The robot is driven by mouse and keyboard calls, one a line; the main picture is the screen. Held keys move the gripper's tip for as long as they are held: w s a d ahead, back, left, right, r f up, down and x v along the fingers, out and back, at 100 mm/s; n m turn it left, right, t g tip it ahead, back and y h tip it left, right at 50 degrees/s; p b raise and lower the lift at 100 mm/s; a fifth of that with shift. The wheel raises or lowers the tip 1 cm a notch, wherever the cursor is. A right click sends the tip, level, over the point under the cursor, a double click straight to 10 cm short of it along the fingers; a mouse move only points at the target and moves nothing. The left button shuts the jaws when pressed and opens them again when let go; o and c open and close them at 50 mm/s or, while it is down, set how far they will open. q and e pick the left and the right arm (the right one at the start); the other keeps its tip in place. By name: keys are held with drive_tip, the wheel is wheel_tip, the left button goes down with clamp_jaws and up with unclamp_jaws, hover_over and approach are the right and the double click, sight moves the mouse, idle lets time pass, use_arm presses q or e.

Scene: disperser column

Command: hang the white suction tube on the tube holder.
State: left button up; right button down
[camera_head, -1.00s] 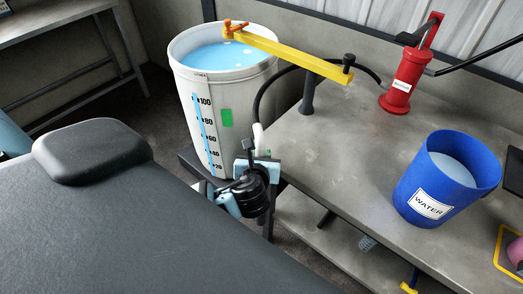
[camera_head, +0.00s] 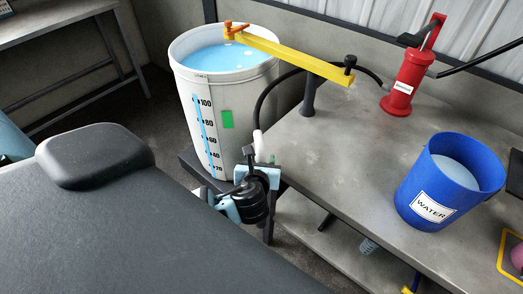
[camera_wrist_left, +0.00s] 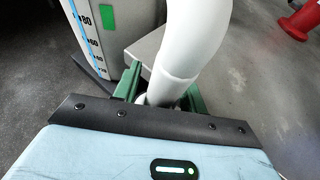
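The white suction tube (camera_head: 258,146) stands upright at the near left corner of the workbench, and a black hose runs from its top to the red pump. My left gripper (camera_head: 258,168) is at its lower part. In the left wrist view the tube (camera_wrist_left: 188,45) passes between the green fingers (camera_wrist_left: 163,98), which appear closed on both sides of it. A yellow arm (camera_head: 295,56) with an orange end piece, apparently the tube holder, reaches from a black post over the white barrel (camera_head: 185,105). My right gripper is out of view.
The barrel holds blue liquid and stands left of the workbench (camera_head: 340,150). The red pump (camera_head: 404,80) and a blue bucket labelled WATER (camera_head: 432,200) stand on the bench. The bench top between post and bucket is clear.

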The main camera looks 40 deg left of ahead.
use_arm(q)
drive_tip(key=shift+o, duration=0.5)
drive_tip(key=shift+v, duration=1.25)
drive_tip(key=p+v, duration=0.1)
drive_tip(key=v, duration=0.4)
drive_tip(key=shift+s+d+r, duration=0.1)
drive_tip(key=shift+s, duration=0.05)
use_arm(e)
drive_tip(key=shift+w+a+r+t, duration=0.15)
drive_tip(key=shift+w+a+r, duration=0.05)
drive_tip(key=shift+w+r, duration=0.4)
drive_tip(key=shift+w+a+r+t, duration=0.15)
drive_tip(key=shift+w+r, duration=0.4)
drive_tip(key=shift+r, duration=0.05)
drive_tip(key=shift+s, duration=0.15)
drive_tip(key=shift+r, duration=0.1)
